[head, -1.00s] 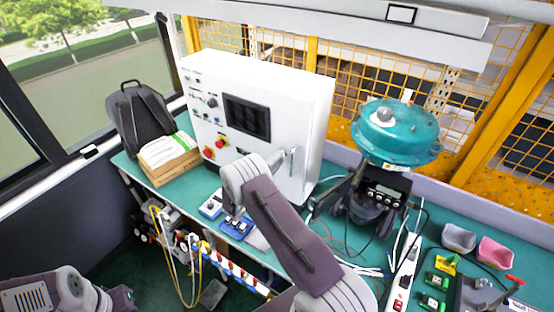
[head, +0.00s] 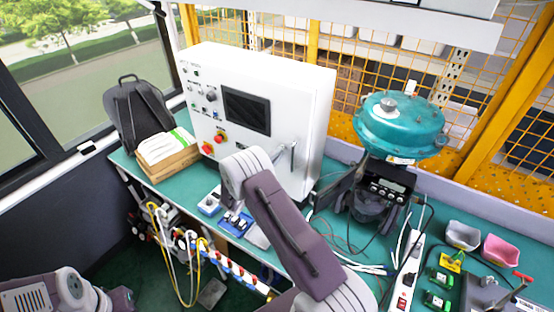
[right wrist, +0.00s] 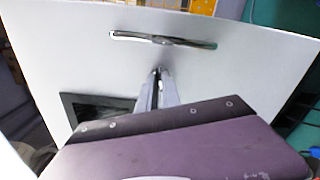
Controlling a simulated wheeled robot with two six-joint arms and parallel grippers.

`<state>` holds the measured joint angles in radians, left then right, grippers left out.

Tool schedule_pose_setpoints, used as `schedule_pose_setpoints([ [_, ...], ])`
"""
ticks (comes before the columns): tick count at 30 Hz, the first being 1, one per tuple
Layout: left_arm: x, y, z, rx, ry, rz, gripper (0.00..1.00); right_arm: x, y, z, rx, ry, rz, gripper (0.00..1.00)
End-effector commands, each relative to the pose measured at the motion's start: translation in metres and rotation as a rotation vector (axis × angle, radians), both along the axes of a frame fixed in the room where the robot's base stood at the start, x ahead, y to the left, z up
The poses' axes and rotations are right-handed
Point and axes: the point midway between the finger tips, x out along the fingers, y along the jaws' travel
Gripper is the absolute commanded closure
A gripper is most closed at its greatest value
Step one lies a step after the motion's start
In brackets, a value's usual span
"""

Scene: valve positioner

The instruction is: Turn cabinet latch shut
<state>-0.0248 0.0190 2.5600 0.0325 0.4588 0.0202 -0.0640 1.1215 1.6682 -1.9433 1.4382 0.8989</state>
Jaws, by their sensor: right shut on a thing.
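The white cabinet (head: 262,68) stands on the bench with its panel facing me. Its grey latch (head: 292,156) is near the right edge of the front and looks upright. In the right wrist view the latch (right wrist: 185,41) lies as a long bar across the pale door. The exact contact is hard to see. In the head view my right arm hides part of the lower front. My left arm shows at the lower left, its gripper out of view.
A teal valve actuator (head: 400,125) stands right of the cabinet. A black backpack (head: 140,112) and a box of papers (head: 168,155) are at its left. Blue devices (head: 236,224) lie in front. Cables, a power strip (head: 408,275) and trays (head: 500,250) crowd the right.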

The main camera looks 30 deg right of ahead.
Motion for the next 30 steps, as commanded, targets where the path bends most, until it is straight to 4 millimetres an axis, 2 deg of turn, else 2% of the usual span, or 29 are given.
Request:
schedule_pose_setpoints([
  [1,0.0,0.0,-0.009,0.0,0.0,0.0,1.0,0.0,0.0,-0.005,-0.018,0.038,-0.001,1.0],
  [12,0.0,0.0,-0.033,0.0,0.0,0.0,1.0,-0.001,0.0,-0.003,-0.173,0.354,-0.003,1.0],
  [30,0.0,0.0,-0.05,0.0,0.0,0.0,1.0,0.0,0.0,-0.001,-0.417,0.849,-0.001,1.0],
])
